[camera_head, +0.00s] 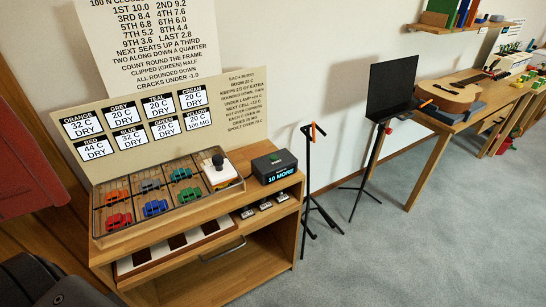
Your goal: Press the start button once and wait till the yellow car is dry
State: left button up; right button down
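A black box (275,167) on the cabinet's right end has a small green mark on top, and its display reads "10 MORE". A wire-divided tray (112,240) holds several small cars, among them a red car (118,220), a blue car (155,207) and a green car (190,194). A white unit with a black knob (219,166) covers the tray's right end. The board's yellow card (198,121) reads "20 C 100 MG"; the other cards read "DRY". Neither gripper is in view.
The wooden cabinet (270,262) has a shelf with a white-panelled strip and small labelled items. Stands rise from the carpet to its right, one holding a black panel (396,90). A table farther right carries a guitar (450,94). Grey carpet (420,240) is open at lower right.

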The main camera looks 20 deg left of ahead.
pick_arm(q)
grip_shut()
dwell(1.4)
